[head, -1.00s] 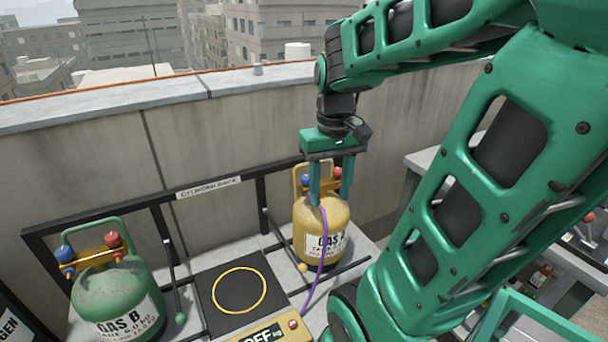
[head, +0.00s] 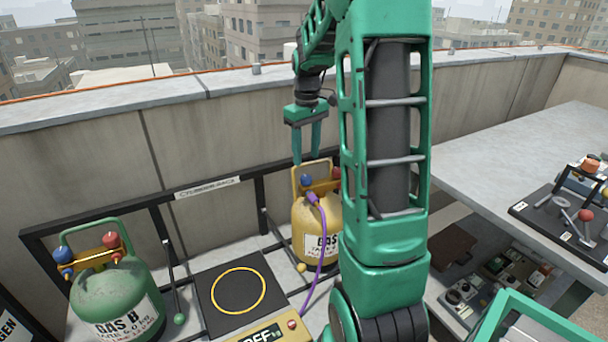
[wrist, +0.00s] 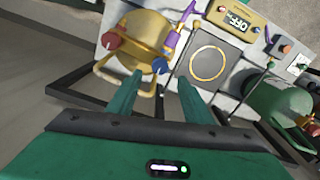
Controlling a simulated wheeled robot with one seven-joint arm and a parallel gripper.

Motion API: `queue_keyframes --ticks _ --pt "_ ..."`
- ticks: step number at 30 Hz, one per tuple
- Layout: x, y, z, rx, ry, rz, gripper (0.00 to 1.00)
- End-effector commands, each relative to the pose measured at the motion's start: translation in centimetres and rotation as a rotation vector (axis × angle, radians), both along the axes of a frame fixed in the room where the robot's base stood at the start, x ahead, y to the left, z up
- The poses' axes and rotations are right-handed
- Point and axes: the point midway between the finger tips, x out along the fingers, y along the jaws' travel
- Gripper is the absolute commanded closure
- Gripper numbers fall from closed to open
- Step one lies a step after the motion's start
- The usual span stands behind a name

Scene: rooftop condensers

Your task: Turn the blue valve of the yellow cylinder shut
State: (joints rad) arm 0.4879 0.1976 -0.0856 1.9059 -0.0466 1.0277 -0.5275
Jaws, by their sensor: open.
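The yellow cylinder (head: 305,232) stands upright in the rack, partly hidden by my arm in the head view. Its blue valve (head: 306,180) is on the left of its top, with a red valve (head: 336,173) to the right. In the wrist view the blue valve (wrist: 160,66) lies just beyond and between my fingertips, and the red valve (wrist: 112,40) is to the left. My gripper (head: 307,158) is open and empty, pointing down above and slightly behind the blue valve; its fingers also show in the wrist view (wrist: 158,82). A purple hose (head: 322,235) joins the yellow cylinder's fitting.
A green cylinder (head: 118,300) with its own blue and red valves stands at left. A black pad with a yellow ring (head: 262,285) and a scale display (head: 262,335) lie between. The yellow handle frame (wrist: 128,88) is close to my fingers. A bench (head: 500,160) stands at right.

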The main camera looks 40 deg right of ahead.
Motion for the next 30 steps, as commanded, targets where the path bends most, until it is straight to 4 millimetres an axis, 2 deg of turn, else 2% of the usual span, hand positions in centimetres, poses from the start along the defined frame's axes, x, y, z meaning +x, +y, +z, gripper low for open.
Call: queue_keyframes --ticks 6,12,18,26,30 --pt "-0.1 0.1 -4.0 0.002 0.002 0.0 0.54" --pt "0.0 0.1 -6.5 0.001 0.001 0.0 0.54" --pt "-0.1 0.1 -7.6 0.001 0.0 0.0 0.54" --pt "0.0 0.1 -7.6 0.0 -0.001 0.001 0.54" --pt "0.0 0.1 -7.6 0.0 0.0 0.001 0.88"
